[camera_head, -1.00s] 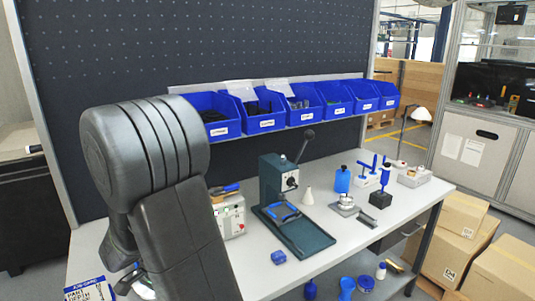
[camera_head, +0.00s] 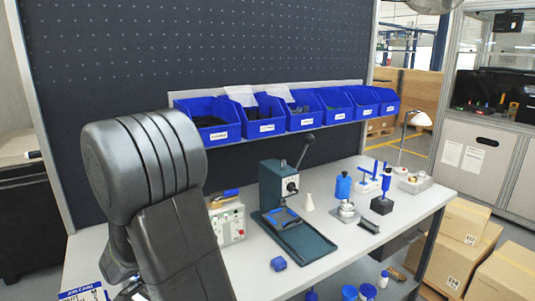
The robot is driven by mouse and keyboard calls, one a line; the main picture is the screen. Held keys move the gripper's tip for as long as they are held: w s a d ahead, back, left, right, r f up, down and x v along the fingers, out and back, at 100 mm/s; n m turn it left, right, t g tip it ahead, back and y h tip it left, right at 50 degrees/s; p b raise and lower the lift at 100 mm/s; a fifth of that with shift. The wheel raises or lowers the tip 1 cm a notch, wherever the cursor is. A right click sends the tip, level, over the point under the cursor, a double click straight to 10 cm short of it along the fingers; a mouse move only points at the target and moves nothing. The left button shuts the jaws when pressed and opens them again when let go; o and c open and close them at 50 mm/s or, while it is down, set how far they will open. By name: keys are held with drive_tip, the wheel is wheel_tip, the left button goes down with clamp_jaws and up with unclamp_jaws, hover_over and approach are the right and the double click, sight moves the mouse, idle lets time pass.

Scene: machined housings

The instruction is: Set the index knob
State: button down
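A dark teal press (camera_head: 271,184) with a black lever stands on the workbench, right of my arm. A small dark knob (camera_head: 291,187) sits on a pale plate on the front of its column. It is the only knob-like part I can make out that may be the index knob; its setting is too small to read. The press's teal base (camera_head: 309,248) carries a blue frame-like piece (camera_head: 282,216). My arm's dark links fill the left of the view. My gripper does not show.
A grey control box (camera_head: 229,224) stands between my arm and the press. A white cone (camera_head: 308,202), blue-handled tools and small fixtures stand to the right. Blue bins (camera_head: 209,122) hang behind.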

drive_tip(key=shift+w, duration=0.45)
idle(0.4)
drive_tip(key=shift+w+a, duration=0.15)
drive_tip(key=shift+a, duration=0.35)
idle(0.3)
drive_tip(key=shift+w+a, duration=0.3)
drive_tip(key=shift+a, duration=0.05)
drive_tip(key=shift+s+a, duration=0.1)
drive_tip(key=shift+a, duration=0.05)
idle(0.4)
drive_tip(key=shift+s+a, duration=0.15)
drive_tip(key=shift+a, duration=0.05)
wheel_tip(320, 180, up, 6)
drive_tip(key=p, duration=0.4)
